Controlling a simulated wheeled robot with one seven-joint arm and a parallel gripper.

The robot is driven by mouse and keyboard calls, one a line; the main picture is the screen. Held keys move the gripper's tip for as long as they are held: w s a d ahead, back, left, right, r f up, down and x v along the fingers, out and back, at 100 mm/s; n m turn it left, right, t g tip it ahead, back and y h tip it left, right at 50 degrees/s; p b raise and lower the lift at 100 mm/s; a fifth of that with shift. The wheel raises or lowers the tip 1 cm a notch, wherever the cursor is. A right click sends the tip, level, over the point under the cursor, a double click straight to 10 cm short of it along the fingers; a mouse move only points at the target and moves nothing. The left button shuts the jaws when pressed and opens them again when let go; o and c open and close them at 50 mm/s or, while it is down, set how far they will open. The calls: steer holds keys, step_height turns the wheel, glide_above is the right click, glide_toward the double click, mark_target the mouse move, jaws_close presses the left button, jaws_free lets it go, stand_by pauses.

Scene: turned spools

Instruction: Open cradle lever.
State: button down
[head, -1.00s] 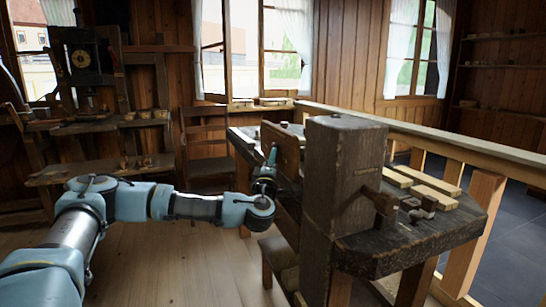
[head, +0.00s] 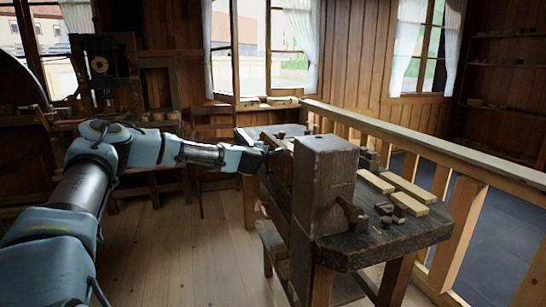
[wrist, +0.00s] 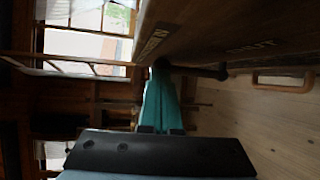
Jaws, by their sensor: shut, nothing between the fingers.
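In the wrist view a dark lever (wrist: 195,69) with a rounded end sticks out from beneath a dark wooden face (wrist: 215,25). Two pale labels are on that face; the right one seems to read SHUT, and the left one (wrist: 152,43) is too blurred to read. My gripper (wrist: 161,76) has its teal fingers shut and empty. Its tips are at the lever's left end; I cannot tell whether they touch it. In the head view my gripper (head: 277,150) is at the far-left side of the workbench (head: 395,238), its fingers hardly visible. The lever cannot be made out there.
A thick wooden post (head: 322,195) rises from the bench in front of my gripper. Pale wooden strips (head: 408,188) lie on the bench top. A wooden railing (head: 450,155) runs behind it. The floor (head: 175,235) left of the bench is open.

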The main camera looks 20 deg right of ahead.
steer(key=shift+w+d+r+n+g+y+p, duration=0.15)
steer(key=shift+w+g+p, duration=0.2)
steer(key=shift+w, duration=0.55)
steer(key=shift+w+d+f+n+g+y+p, duration=0.15)
steer(key=shift+w+g, duration=0.25)
steer(key=shift+w, duration=0.55)
steer(key=shift+w+d+r+n+g+y+p, duration=0.1)
steer(key=shift+w+g+p, duration=0.25)
steer(key=shift+w, duration=0.55)
